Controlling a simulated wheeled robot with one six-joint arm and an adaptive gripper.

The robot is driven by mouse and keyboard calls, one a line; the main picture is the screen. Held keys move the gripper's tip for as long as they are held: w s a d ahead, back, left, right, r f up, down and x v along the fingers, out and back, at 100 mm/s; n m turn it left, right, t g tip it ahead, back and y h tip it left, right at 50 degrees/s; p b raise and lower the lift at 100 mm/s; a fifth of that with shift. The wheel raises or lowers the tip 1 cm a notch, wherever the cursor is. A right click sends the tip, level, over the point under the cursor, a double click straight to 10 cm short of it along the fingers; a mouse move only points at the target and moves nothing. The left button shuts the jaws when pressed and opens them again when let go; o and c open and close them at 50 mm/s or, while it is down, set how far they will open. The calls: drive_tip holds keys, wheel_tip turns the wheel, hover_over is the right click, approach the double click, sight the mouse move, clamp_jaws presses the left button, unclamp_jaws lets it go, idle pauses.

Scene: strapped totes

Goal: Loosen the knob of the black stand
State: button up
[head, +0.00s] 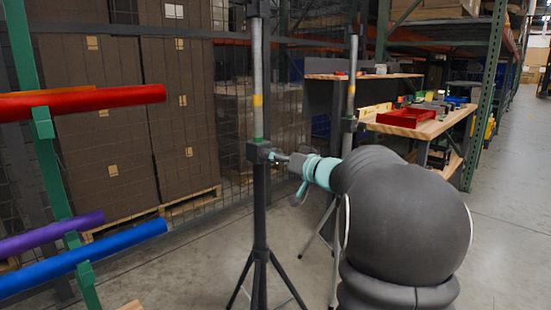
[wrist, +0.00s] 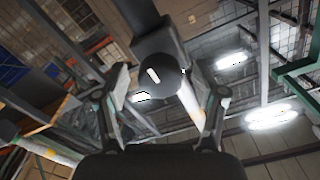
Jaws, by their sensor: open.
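The black stand (head: 261,205) is upright in the middle of the head view, with a black collar (head: 258,152) under a grey upper pole. Its knob (wrist: 158,76) is a dark round disc with a white mark, facing the wrist camera. A dark block (wrist: 155,42) joins it to the stand's tube. My gripper (head: 283,159) reaches the collar from the right. In the wrist view my gripper (wrist: 158,84) is open, with one finger on each side of the knob and visible gaps. In the head view, the knob is small and hard to make out beside the fingertips.
A second stand (head: 349,110) rises behind my arm. A wooden workbench (head: 430,128) with a red tray (head: 405,117) is at the right. Red, purple and blue tubes (head: 85,271) on a green rack jut in at the left. Open floor lies at the far right.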

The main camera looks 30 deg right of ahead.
drive_tip(key=shift+w+a, duration=0.1)
drive_tip(key=shift+w, duration=0.2)
